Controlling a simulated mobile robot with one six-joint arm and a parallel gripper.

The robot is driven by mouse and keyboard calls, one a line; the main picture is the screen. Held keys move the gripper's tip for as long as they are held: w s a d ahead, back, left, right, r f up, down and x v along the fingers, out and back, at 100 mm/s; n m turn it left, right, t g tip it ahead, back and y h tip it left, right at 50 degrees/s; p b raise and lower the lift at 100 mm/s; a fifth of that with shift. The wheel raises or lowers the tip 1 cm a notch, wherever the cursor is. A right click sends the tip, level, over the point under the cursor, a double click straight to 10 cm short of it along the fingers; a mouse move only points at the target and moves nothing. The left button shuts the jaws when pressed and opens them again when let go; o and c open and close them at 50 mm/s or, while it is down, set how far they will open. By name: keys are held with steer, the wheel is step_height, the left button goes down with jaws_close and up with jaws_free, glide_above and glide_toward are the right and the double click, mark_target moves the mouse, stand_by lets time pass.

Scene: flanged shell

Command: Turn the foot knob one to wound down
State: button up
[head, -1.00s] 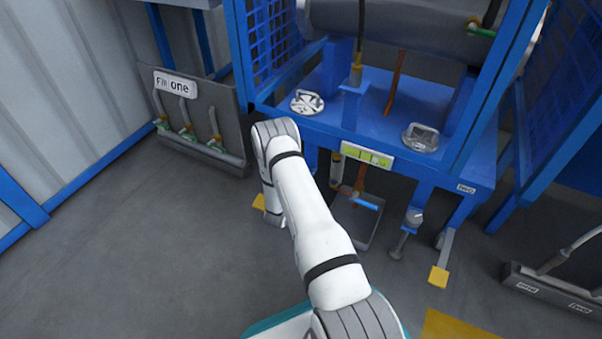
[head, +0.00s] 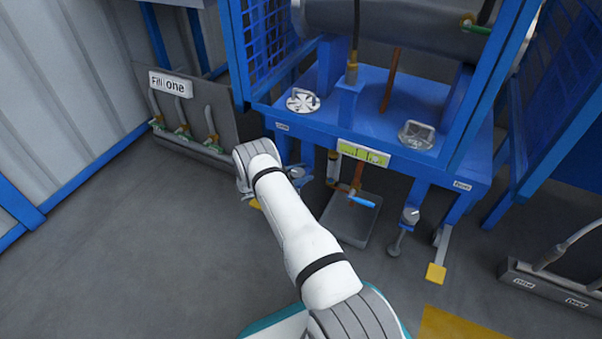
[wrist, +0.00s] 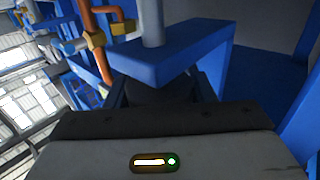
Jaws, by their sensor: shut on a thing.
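My gripper (wrist: 160,92) shows in the wrist view with its dark jaws apart around a dark, shadowed thing, which I take to be foot knob one. A blue bracket (wrist: 165,55) with a grey rod (wrist: 152,22) is just beyond the jaws. In the head view my arm hides the jaws, near the left front leg of the blue frame (head: 330,128). A round grey part (head: 297,172) shows below that leg, just right of my arm; I cannot tell whether it is the knob. A similar foot knob (head: 411,215) is under the right leg.
A grey tray (head: 345,222) stands on the floor under an orange pipe with a blue handle (head: 362,200). A panel labelled "Fill one" (head: 185,115) with several valves is at the left. A low rail (head: 545,288) is at the right. The floor at the left is clear.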

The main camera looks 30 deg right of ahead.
steer(key=shift+s+d+m+g, duration=0.2)
steer(key=shift+m+g, duration=0.2)
steer(key=shift+g, duration=0.3)
steer(key=o, duration=1)
steer(key=shift+w+a, duration=0.1)
steer(key=a, duration=0.2)
steer(key=a+p, duration=0.1)
steer(key=a, duration=0.2)
steer(key=w+a, duration=0.1)
steer(key=a, duration=0.1)
steer(key=shift+a+p, duration=0.35)
steer(key=shift+a, duration=0.05)
